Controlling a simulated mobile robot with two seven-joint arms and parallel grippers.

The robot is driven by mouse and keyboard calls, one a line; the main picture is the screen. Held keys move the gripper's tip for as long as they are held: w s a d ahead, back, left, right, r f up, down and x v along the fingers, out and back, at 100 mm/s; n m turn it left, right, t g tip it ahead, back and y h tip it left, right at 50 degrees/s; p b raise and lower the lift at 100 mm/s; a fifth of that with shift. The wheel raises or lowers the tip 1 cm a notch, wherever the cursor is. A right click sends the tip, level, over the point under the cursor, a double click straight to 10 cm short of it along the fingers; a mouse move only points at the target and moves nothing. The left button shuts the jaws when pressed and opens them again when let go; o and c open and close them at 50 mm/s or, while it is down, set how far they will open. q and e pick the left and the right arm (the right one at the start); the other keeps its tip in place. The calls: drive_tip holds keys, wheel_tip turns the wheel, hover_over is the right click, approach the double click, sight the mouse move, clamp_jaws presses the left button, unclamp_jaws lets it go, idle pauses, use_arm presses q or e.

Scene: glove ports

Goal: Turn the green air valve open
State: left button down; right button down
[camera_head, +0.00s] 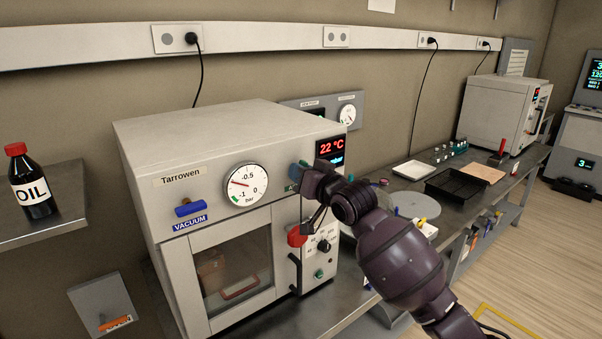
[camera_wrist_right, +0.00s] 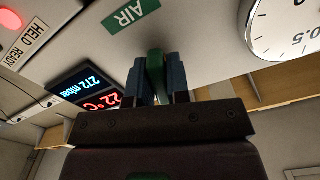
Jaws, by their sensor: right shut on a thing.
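The green air valve handle (camera_wrist_right: 155,62) shows in the right wrist view between the two blue-grey fingers of my right gripper (camera_wrist_right: 156,80), which is shut on it. The green AIR label (camera_wrist_right: 130,14) is beside it on the panel. In the head view my right gripper (camera_head: 301,171) is at the front of the cabinet marked Tarrowen (camera_head: 225,130), and it hides the handle; only part of the AIR label (camera_head: 290,188) shows. The pressure gauge (camera_head: 246,184) has its needle between -0.5 and -1. My left gripper is not in view.
A blue vacuum valve handle (camera_head: 189,209) lies level left of the gauge. Below are a windowed door (camera_head: 233,262) and a red knob (camera_head: 297,236), close under my right gripper. A display (camera_wrist_right: 88,88) reads 22 °C and 272 mbar. An oil bottle (camera_head: 32,185) stands at left.

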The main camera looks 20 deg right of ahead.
drive_tip(key=shift+n, duration=1.7)
drive_tip(key=c, duration=1.1)
unclamp_jaws()
drive_tip(key=shift+c, duration=0.2)
drive_tip(key=b+v, duration=0.1)
drive_tip(key=v, duration=0.9)
drive_tip(key=shift+s+b, duration=0.4)
drive_tip(key=shift+d, duration=0.15)
